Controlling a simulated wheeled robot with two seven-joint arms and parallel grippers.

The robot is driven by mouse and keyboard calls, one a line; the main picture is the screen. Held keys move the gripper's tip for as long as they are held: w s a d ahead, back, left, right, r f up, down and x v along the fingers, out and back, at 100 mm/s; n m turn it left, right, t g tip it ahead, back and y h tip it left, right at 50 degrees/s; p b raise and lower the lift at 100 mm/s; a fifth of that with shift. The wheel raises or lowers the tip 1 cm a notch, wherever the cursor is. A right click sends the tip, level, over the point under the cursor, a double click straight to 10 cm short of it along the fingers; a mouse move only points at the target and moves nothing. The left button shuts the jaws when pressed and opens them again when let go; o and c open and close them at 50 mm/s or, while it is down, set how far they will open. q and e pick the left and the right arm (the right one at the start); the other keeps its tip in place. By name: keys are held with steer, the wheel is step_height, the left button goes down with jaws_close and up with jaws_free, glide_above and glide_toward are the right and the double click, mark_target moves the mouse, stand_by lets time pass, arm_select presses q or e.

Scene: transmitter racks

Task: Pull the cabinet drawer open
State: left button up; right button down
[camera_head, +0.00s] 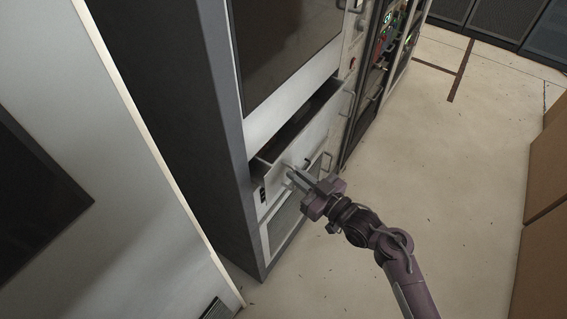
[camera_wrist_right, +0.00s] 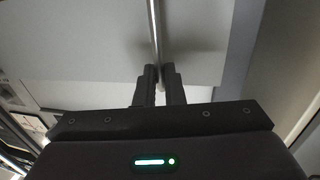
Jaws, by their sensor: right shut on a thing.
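The cabinet drawer (camera_head: 305,139) is a light grey box front that stands out from the tall rack cabinet (camera_head: 190,110); a dark gap above it shows its inside, so it is partly open. My right gripper (camera_head: 297,178) is at the near end of the drawer front. In the right wrist view its two dark fingers (camera_wrist_right: 160,84) are shut on a thin metal bar handle (camera_wrist_right: 155,40), in front of a pale flat panel. The handle's near part is hidden by the fingers in the head view. My left gripper is not in view.
More racks with coloured cables (camera_head: 386,35) stand behind to the right. A pale wall panel (camera_head: 95,170) is at the left and brown boxes (camera_head: 545,170) at the right edge. The floor (camera_head: 450,150) between is clear.

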steer(key=w+d+p+v, duration=0.1)
steer(key=p+v, duration=0.1)
steer(key=v, duration=0.9)
steer(key=w+d+p+v, duration=0.2)
steer(key=p+v, duration=0.1)
steer(key=v, duration=0.8)
steer(key=shift+s+d, duration=0.2)
steer(key=shift+d, duration=0.2)
steer(key=c, duration=1.5)
jaws_free()
steer(key=shift+c, duration=0.2)
steer(key=b+v, duration=0.1)
steer(key=v, duration=0.6)
steer(key=shift+s+d, duration=0.25)
steer(key=shift+s, duration=0.05)
